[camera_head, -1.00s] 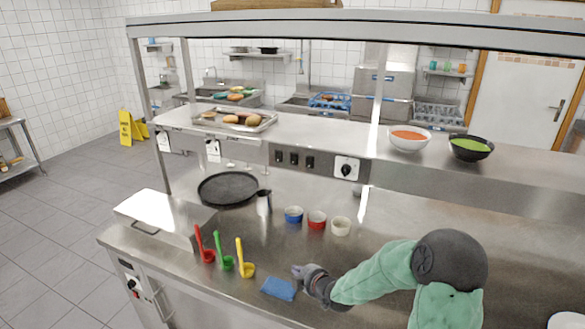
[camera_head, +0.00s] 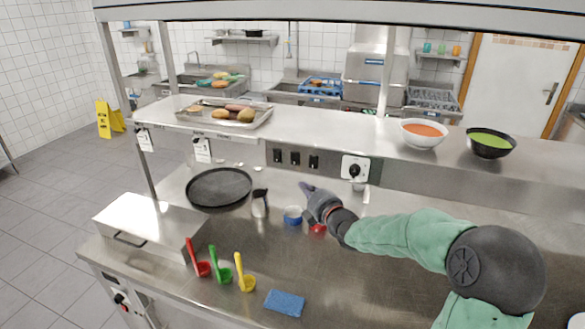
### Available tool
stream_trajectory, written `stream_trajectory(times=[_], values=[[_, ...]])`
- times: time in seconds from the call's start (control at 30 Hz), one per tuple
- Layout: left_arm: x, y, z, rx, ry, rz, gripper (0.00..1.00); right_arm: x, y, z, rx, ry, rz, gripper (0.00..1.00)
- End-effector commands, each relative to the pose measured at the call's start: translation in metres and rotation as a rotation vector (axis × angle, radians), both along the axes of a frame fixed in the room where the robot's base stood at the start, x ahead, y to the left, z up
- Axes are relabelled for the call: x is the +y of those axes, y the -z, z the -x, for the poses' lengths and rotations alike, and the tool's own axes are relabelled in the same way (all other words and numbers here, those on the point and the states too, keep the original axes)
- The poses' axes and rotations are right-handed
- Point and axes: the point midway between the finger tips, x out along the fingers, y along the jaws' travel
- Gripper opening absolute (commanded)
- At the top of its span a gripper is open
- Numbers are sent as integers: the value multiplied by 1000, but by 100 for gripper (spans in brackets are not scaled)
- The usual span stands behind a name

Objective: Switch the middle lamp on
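A row of three black switches is on the steel panel under the pass shelf. The middle switch (camera_head: 295,159) sits between the left switch (camera_head: 277,156) and the right switch (camera_head: 314,162). No lamp can be made out under the top hood (camera_head: 330,27). My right gripper (camera_head: 304,188) points up and left, below the switches and apart from them. Its fingertips show as one narrow tip and look shut, with nothing held. It hides part of the red bowl (camera_head: 317,229). My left gripper is out of view.
A white plate with a rotary knob (camera_head: 354,170) is right of the switches. A blue bowl (camera_head: 293,215), dark jug (camera_head: 260,203) and black pan (camera_head: 219,187) stand near the gripper. The shelf above holds a tray (camera_head: 225,122), an orange-filled bowl (camera_head: 422,134) and a green-filled bowl (camera_head: 490,143).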

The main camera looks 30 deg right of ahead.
Motion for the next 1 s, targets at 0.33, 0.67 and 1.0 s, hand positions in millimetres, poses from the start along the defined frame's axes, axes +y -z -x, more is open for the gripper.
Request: stream_trajectory(times=[0.33, 0.67, 1.0], values=[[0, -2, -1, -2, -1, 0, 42, 0, 2, -21, 2, -3, -1, 0], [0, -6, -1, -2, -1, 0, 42, -4, 7, -70, 2, -2, -2, 0], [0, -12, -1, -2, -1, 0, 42, -20, 11, -111, 3, 1, -1, 0]])
